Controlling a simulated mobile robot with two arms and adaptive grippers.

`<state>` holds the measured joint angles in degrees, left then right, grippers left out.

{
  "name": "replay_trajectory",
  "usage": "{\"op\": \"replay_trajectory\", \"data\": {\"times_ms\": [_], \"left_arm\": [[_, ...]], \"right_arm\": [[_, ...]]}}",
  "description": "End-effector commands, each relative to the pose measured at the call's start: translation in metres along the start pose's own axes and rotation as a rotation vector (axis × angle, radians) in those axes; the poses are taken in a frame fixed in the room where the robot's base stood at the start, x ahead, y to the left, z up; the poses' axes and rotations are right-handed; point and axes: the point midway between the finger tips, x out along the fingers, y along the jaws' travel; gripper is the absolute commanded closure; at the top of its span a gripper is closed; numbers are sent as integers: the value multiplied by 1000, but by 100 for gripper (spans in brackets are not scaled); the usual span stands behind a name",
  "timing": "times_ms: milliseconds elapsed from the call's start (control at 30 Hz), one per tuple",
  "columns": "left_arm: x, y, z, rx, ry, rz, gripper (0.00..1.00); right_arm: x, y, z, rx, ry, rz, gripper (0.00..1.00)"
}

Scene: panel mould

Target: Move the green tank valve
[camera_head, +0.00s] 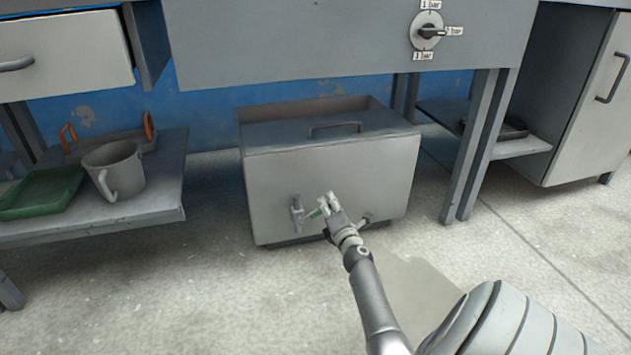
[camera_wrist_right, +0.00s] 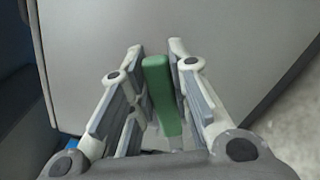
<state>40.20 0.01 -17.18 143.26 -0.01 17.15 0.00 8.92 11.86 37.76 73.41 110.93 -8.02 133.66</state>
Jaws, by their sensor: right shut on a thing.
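The grey metal tank (camera_head: 285,183) stands on the floor below the bench. The green tank valve (camera_head: 315,212) is a small lever low on its front face, mostly covered by my right gripper (camera_head: 327,203). In the right wrist view the green valve (camera_wrist_right: 162,92) stands upright between the two fingers of the right gripper (camera_wrist_right: 163,70). The gripper is shut on it, and the tank's plain front fills the background. My left gripper is not in view.
A lid with a handle (camera_head: 335,126) covers part of the tank's top. A low shelf (camera_head: 110,221) at left holds a grey jug (camera_head: 122,168) and a green tray (camera_head: 42,192). A bench leg (camera_head: 470,150) stands right of the tank.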

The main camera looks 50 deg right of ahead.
Motion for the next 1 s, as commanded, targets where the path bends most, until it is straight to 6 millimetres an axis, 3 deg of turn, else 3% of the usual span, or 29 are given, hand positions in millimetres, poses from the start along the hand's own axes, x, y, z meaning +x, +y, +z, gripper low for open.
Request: {"op": "replay_trajectory", "data": {"times_ms": [500,1000], "left_arm": [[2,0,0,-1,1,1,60],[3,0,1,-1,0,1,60]], "right_arm": [[2,-43,-7,409,5,-2,100],[2,-54,-13,528,5,-3,100]]}}
